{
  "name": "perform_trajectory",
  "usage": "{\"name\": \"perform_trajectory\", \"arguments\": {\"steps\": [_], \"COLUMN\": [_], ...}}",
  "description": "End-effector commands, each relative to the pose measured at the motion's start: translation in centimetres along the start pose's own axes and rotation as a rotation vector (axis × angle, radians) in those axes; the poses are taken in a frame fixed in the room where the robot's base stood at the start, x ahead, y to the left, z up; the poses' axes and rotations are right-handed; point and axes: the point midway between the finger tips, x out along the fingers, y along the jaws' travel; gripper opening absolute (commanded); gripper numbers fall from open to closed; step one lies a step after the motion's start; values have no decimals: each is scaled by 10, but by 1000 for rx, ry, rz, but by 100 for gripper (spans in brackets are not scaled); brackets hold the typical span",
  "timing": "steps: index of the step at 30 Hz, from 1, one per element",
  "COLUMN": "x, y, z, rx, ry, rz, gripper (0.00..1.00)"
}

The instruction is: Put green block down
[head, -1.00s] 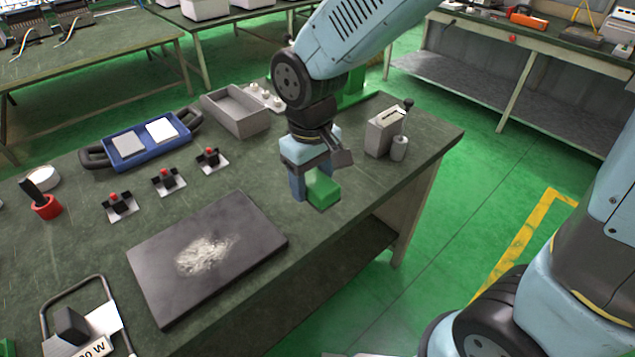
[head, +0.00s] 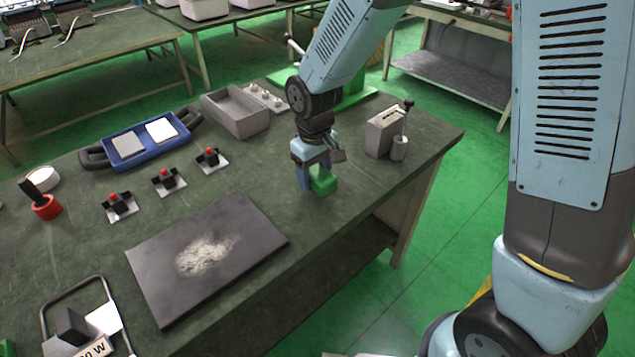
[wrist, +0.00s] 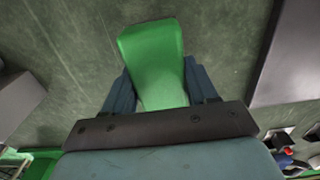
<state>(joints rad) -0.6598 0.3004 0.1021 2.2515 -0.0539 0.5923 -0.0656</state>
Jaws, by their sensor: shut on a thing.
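The green block (head: 323,182) is between the fingers of my gripper (head: 314,184), near the right part of the dark green workbench (head: 345,225). In the wrist view the block (wrist: 152,55) sticks out past the two blue fingers (wrist: 160,88), which are shut on it. The block is at or just above the bench top; I cannot tell whether it touches. Its far side is hidden by the gripper.
A dark slab (head: 215,255) with pale powder lies left of my gripper. A grey box (head: 383,133) and small cylinder (head: 399,148) stand to the right. A grey tray (head: 236,112) and switches (head: 166,180) lie behind and left. Bench around the block is clear.

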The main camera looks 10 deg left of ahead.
Motion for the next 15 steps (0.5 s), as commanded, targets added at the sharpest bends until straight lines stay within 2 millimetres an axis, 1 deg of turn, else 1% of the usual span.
{"name": "perform_trajectory", "arguments": {"steps": [3,7,15], "x": [15,30,32], "y": [1,1,1], "z": [-1,-1,-1], "rx": [-1,-1,0], "ry": [-5,-2,-1], "rz": [-1,0,0], "gripper": [24,24,24]}}
